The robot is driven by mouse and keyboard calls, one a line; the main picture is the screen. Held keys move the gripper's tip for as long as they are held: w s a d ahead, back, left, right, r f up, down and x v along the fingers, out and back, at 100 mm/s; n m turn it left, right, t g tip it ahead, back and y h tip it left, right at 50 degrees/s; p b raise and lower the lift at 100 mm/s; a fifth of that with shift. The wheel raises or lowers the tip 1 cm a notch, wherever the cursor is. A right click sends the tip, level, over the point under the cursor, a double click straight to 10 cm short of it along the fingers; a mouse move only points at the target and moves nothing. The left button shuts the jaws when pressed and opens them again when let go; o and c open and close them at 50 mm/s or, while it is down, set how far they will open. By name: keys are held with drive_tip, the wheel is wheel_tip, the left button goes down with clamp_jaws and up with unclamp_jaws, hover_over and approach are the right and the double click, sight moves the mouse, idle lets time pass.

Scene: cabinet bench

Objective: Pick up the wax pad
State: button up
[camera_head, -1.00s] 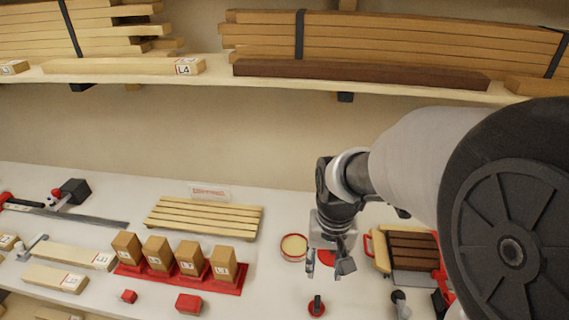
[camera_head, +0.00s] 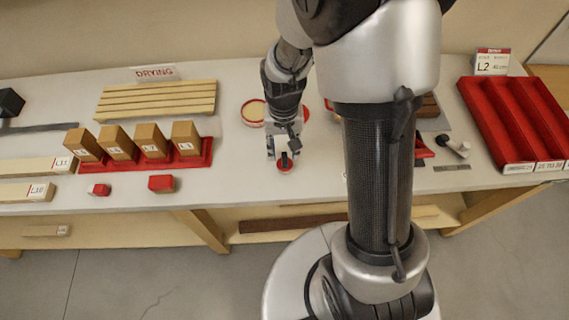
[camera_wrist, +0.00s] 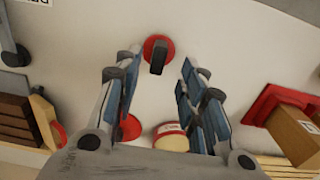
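The wax pad appears to be the red round disc with an upright dark handle; it shows in the wrist view (camera_wrist: 166,44) and, partly hidden by my gripper, in the head view (camera_head: 286,172). It lies flat on the white bench near its front edge. My gripper (camera_head: 282,157) points down over it. In the wrist view my gripper (camera_wrist: 160,66) is open and empty, with its fingers on either side of the handle, which stands near the fingertips. I cannot tell whether the fingertips touch anything.
Behind the pad are a cream-topped round tin (camera_head: 253,113) and a red disc (camera_wrist: 130,127). To the left are a red rack (camera_head: 200,160) of wooden blocks and a small red block (camera_head: 162,183). A red tray (camera_head: 515,115) stands at the right.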

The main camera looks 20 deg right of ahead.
sight(285, 157)
drive_tip(key=f+b, duration=0.1)
drive_tip(key=f, duration=0.1)
drive_tip(key=f+b, duration=0.1)
drive_tip(key=f, duration=0.2)
drive_tip(key=shift+s+d+f, duration=0.1)
drive_tip(key=shift+s+f, duration=0.1)
drive_tip(key=shift+r, duration=0.1)
drive_tip(key=shift+c, duration=0.6)
clamp_jaws()
